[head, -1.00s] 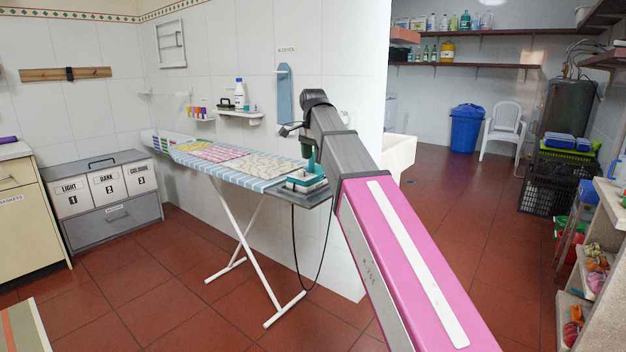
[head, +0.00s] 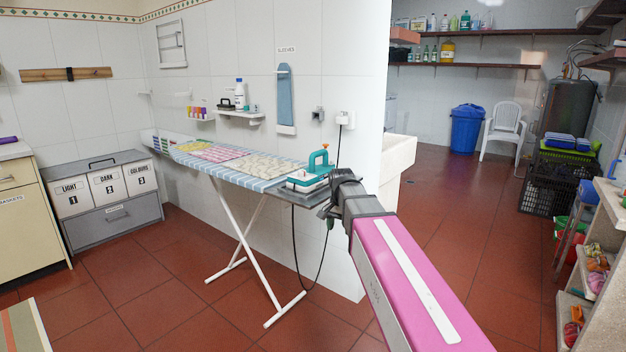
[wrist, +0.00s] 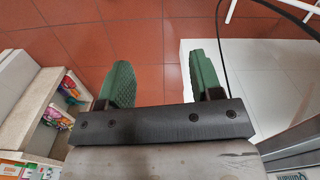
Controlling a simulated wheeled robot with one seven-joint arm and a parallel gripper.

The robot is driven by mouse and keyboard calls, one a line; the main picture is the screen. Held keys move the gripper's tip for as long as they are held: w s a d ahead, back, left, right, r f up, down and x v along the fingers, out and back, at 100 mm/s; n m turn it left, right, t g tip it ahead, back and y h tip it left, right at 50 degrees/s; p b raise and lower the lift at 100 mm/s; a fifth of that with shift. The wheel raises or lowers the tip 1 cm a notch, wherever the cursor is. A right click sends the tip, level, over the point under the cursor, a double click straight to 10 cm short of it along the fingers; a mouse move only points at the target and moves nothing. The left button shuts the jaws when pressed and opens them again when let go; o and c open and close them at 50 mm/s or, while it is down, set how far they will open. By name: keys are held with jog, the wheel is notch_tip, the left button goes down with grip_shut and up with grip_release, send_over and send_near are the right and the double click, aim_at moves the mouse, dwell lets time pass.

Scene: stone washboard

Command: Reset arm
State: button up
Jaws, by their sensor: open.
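My gripper (wrist: 158,85) shows in the wrist view with its two green fingers spread apart and nothing between them. Red floor tiles lie beyond the fingers. In the head view my arm reaches up from the bottom right, and its end is beside the near end of the ironing board (head: 262,184). A teal and white iron (head: 312,176) rests on the grey plate at the board's near end, apart from my gripper as far as I can see.
A white wall (head: 350,220) stands behind the board, with a socket (head: 345,119) and the black iron cord. A white sink (head: 398,162) is just past its edge. Shelves (head: 598,262) stand at the right. The tiled floor (head: 460,230) is clear toward the blue bin (head: 466,128).

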jog(key=s+d+f+n, duration=0.3)
jog(key=s+d+f, duration=0.2)
jog(key=f, duration=0.6)
jog(key=s+d+f+n, duration=0.2)
jog(key=s+d+f, duration=0.3)
jog(key=s+f, duration=0.5)
jog(key=shift+f+n, duration=0.4)
jog(key=shift+f, duration=0.15)
